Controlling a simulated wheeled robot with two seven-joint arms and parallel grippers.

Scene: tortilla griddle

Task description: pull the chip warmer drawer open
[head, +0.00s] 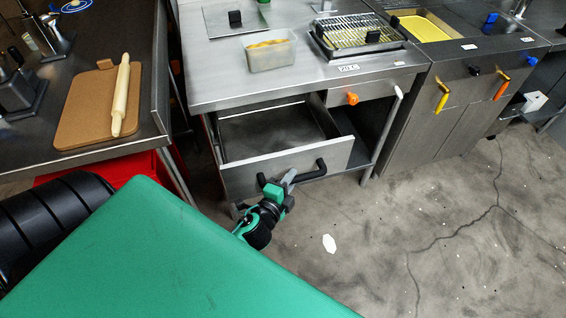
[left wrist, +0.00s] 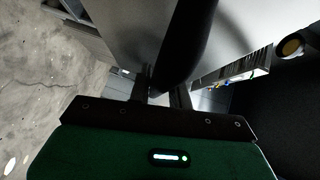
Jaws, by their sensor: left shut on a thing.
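The chip warmer drawer (head: 237,180) stands pulled out from under the steel counter, and its inside looks empty. Its black bar handle (head: 312,174) runs across the drawer front. My right gripper is in neither view.
The steel counter (head: 220,85) carries a clear container (head: 269,52) and a wire rack tray (head: 355,36). A wooden board (head: 85,110) with a rolling pin (head: 121,95) lies on the left counter. Concrete floor (head: 400,220) is free in front of the drawer.

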